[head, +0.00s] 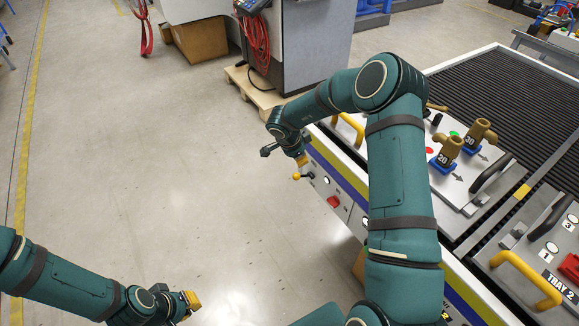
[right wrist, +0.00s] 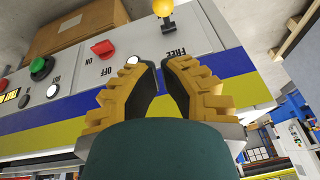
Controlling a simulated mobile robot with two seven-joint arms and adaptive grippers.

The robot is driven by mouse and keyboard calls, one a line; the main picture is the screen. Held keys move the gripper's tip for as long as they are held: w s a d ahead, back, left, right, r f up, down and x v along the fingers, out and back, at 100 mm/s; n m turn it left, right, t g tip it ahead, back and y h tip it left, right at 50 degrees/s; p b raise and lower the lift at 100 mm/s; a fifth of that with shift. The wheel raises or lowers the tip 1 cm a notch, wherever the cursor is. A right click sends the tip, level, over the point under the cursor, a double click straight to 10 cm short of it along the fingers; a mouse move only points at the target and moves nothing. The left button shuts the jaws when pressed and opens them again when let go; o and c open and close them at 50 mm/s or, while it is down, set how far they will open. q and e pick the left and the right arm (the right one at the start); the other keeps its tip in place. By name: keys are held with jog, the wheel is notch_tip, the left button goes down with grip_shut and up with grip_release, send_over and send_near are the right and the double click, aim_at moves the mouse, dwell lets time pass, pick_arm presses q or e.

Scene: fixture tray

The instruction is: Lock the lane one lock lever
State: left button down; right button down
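The lock lever (head: 297,177) with a yellow ball knob sticks out from the side panel of the tray bench in the head view. It also shows at the top of the right wrist view (right wrist: 163,9), near the printed word FREE. My right gripper (head: 302,159) is just above the knob in the head view. In the right wrist view its yellow fingers (right wrist: 161,78) are apart with nothing between them, and the knob lies beyond their tips. My left gripper (head: 192,300) is low at the left, away from the bench; its finger gap is unclear.
The panel carries a red switch (head: 333,201), also in the wrist view (right wrist: 103,49), beside a green button (right wrist: 41,67). Fixture plates with yellow handles (head: 527,280) and brass fittings marked 20 and 30 (head: 480,131) lie on top. The floor (head: 180,160) left of the bench is clear.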

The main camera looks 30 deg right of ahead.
jog(key=shift+w+r, duration=0.1)
dwell(0.3)
